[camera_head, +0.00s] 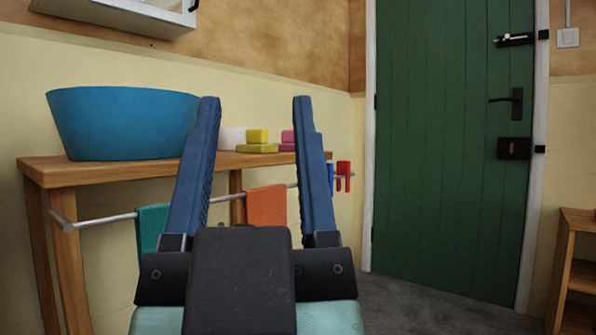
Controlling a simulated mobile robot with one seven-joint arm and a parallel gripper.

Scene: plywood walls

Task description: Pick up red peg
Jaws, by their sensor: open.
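The red peg (343,176) hangs on the right end of a metal rail along the front of a wooden table. It is small and shaped like a clothespin, with its two legs pointing down. A blue peg (330,178) is just left of it, partly hidden behind my right finger. My gripper (252,98) is in the foreground, pointing forward, with its two blue fingers spread wide and nothing between them. The red peg lies to the right of the right finger and looks farther away.
On the wooden table (120,168) stand a blue basin (120,122) and yellow and pink blocks (257,137). An orange cloth (266,206) and a teal cloth (152,240) hang on the rail (105,217). A green door (445,130) is at right, with open floor before it.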

